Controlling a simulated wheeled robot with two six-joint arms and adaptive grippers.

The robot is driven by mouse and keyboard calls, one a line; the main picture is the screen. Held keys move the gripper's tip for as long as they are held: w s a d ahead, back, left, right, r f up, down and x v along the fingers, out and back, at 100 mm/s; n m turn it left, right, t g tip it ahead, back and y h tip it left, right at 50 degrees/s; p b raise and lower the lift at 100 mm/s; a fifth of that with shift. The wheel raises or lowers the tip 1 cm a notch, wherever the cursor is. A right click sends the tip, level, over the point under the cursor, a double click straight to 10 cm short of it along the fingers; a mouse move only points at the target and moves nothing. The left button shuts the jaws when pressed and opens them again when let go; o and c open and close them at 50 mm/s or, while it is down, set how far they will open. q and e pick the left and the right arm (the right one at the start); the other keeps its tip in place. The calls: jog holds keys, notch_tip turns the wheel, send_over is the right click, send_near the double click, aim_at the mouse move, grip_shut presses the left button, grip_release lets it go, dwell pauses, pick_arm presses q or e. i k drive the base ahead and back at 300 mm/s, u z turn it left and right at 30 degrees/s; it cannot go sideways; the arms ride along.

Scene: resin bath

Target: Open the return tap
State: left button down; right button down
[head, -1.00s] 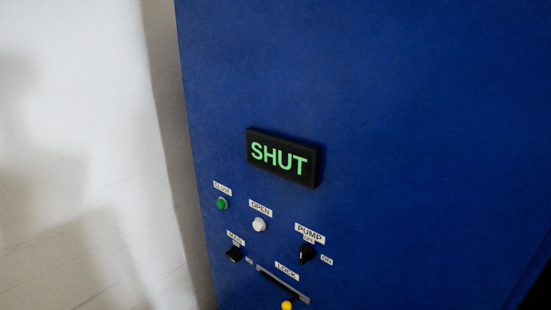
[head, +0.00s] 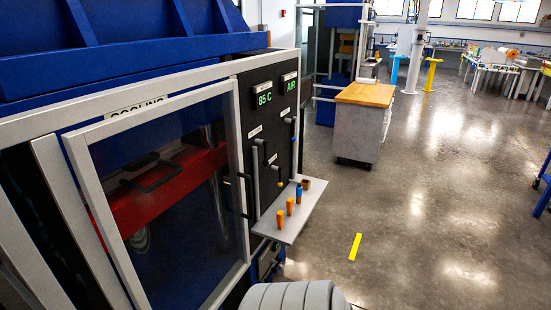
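A black panel (head: 268,108) stands at the right end of a machine, left of centre in the head view. It bears grey upright pipes with black handle-like parts, one at the left (head: 256,182) and one at the right (head: 294,148). Small white labels (head: 255,132) sit beside them but are too small to read. I cannot tell which one is the return tap, or how it is set. Displays above read "85 C" (head: 265,98) and "AIR" (head: 291,86). Neither gripper is in view.
A grey shelf (head: 300,224) below the panel juts out, holding orange pegs (head: 280,219) and a blue one (head: 298,194). A glazed door (head: 170,210) labelled "COOLING" is at left. A wood-topped cabinet (head: 362,125) stands beyond.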

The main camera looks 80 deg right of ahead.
aim_at(266, 163)
jog(key=z, duration=2.55)
